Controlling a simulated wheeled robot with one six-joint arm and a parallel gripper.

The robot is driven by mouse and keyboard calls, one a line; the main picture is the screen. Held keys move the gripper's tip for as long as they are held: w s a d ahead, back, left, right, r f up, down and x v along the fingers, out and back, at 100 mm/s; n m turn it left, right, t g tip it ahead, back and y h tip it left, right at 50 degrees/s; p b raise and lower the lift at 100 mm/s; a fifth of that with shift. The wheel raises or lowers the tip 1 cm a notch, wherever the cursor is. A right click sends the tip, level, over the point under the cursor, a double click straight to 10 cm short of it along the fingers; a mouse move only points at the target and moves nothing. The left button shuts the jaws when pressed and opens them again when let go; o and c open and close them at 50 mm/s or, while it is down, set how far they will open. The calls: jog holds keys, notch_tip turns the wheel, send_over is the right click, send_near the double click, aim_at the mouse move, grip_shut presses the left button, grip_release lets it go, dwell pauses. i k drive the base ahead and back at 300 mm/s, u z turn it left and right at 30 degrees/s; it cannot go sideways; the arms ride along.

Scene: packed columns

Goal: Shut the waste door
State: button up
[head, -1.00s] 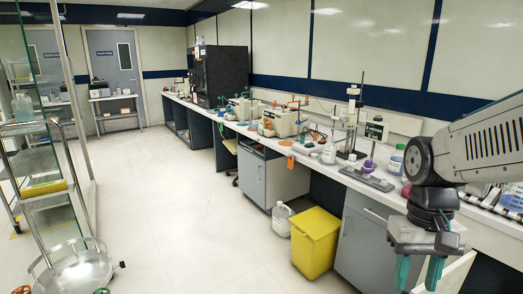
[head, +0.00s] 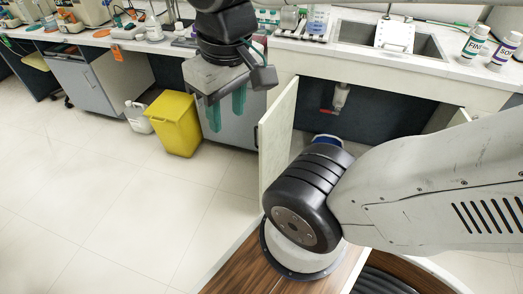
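A pale cabinet door (head: 277,138) under the sink stands swung open, jutting out from the bench front. No label shows on it, so I cannot tell for sure that it is the waste door. A second pale panel (head: 443,120), partly hidden by my arm, stands out at the right side of the same opening. My gripper (head: 227,107) hangs fingers down to the left of the open door, in front of a grey cabinet. Its two teal fingers are apart with nothing between them. It appears clear of the door, though the depth gap is hard to judge.
A yellow bin (head: 174,123) and a white jug (head: 138,117) stand left. The sink (head: 430,45) and bottles are above. Floor at left is clear.

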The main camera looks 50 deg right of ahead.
aim_at(276, 129)
jog(key=u, duration=0.9)
jog(key=i, duration=2.05)
jog(key=z, duration=3.75)
jog(key=i, duration=0.5)
jog(key=z, duration=0.35)
jog(key=k, duration=0.35)
jog(key=z, duration=0.2)
